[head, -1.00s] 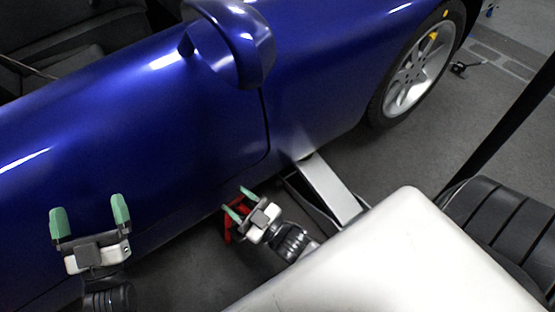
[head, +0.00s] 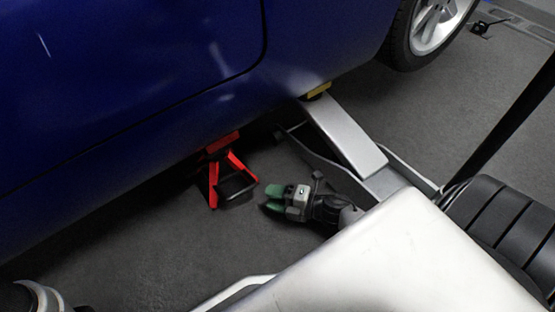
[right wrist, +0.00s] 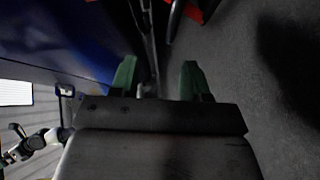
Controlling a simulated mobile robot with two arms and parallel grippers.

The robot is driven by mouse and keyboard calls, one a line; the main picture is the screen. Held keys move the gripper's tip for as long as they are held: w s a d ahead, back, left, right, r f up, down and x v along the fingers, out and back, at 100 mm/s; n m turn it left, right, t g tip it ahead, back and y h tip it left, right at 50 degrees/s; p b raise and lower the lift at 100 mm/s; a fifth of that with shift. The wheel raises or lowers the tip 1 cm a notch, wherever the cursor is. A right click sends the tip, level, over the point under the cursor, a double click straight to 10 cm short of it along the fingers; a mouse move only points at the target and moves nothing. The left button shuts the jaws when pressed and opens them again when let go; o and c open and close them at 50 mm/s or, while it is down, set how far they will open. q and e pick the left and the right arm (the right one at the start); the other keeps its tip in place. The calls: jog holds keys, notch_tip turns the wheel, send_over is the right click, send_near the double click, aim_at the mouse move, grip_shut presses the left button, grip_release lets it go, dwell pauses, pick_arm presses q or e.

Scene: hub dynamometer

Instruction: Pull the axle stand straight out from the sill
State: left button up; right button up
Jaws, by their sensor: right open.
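The red axle stand (head: 214,184) stands on the floor under the sill of the blue car (head: 150,90). Its top meets the sill's lower edge, and a dark bar crosses between its legs. My right gripper (head: 268,200) is low, just right of the stand and apart from it. In the right wrist view its green fingers (right wrist: 158,78) are spread with nothing between them. Part of the red stand (right wrist: 194,12) shows at that view's top edge. My left gripper is out of view.
A silver jack arm (head: 345,135) reaches under the car to the right of the stand, close behind my right gripper. A car wheel (head: 432,30) is at the upper right. Bare floor (head: 150,235) lies in front and left of the stand.

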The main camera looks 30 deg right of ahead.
aim_at(242, 191)
jog(key=shift+d+f+h, duration=0.3)
jog(key=shift+d+f, duration=0.2)
jog(key=shift+f, duration=0.25)
jog(key=b+x, duration=0.4)
jog(key=x, duration=0.5)
jog(key=shift+a+f+b, duration=0.1)
jog(key=shift+f+b, duration=0.1)
jog(key=shift+b, duration=0.2)
jog(key=shift+x, duration=0.85)
jog(key=shift+r, duration=0.15)
grip_shut()
